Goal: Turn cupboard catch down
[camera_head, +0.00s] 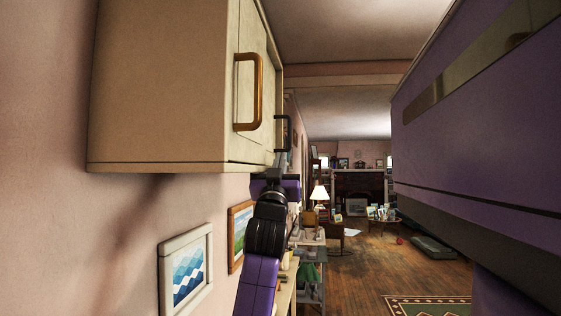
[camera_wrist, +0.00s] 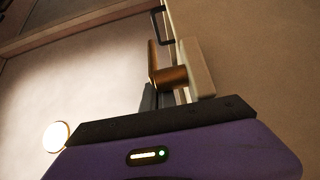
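The cupboard (camera_head: 165,85) is a cream wall cabinet at upper left in the head view. In the wrist view, the catch (camera_wrist: 170,77) is a brass-coloured peg with a flat upright lever, set on a cream block (camera_wrist: 201,68). My gripper (camera_head: 276,164) is at the cupboard's lower right edge in the head view, where its fingertips are hard to see. In the wrist view, my gripper's dark fingers (camera_wrist: 164,97) reach up just under the catch and partly behind it. I cannot tell their gap or whether they touch it. The catch cannot be made out in the head view.
A brass handle (camera_head: 248,92) is on the near cupboard door, and a dark handle (camera_head: 283,133) is farther along; a dark handle also shows in the wrist view (camera_wrist: 161,25). Framed pictures (camera_head: 187,270) hang below. The wooden floor (camera_head: 365,265) to the right is mostly open.

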